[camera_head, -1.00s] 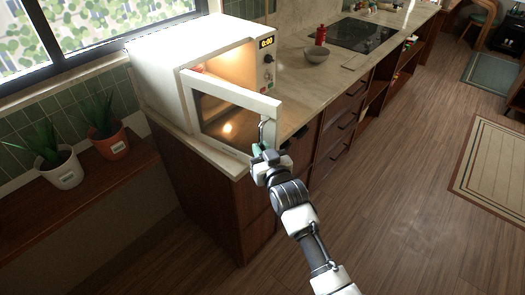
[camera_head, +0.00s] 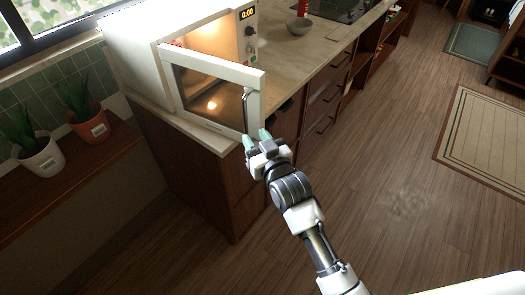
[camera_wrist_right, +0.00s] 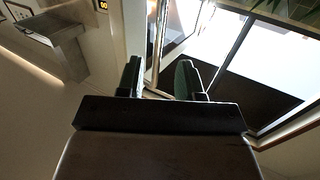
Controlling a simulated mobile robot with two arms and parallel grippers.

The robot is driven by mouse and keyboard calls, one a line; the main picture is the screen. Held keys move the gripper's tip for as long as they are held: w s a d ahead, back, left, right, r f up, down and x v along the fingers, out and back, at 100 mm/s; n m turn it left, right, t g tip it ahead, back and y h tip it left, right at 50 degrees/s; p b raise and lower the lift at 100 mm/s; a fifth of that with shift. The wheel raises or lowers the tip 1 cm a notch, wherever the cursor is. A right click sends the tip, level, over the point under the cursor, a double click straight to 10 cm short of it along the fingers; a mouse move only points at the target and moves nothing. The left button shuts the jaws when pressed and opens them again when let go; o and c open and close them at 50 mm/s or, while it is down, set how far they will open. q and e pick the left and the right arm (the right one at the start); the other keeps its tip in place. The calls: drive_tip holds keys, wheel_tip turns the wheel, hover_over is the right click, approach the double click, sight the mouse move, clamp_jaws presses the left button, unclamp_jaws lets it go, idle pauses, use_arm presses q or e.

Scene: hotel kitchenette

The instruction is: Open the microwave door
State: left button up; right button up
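The white microwave (camera_head: 140,45) stands on the counter with its lit inside showing. Its door (camera_head: 212,62) is partly open, swung out from the left side, with a dark glass pane. The metal door handle (camera_head: 247,108) is upright near the door's free edge. My right gripper (camera_head: 257,138) is open at the lower end of the handle, its green-tipped fingers apart. In the right wrist view the handle (camera_wrist_right: 158,45) appears between the two fingers (camera_wrist_right: 160,80), with gaps on both sides; contact is not visible. My left gripper is not in view.
The stone counter (camera_head: 290,55) runs to the back right with a grey bowl (camera_head: 299,26), a red item (camera_head: 302,8) and a cooktop (camera_head: 333,8). Two potted plants (camera_head: 40,155) stand on a ledge at left. The wooden floor (camera_head: 370,170) at right is open.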

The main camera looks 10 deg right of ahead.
drive_tip(key=shift+b+v, duration=0.3)
drive_tip(key=shift+v, duration=1.65)
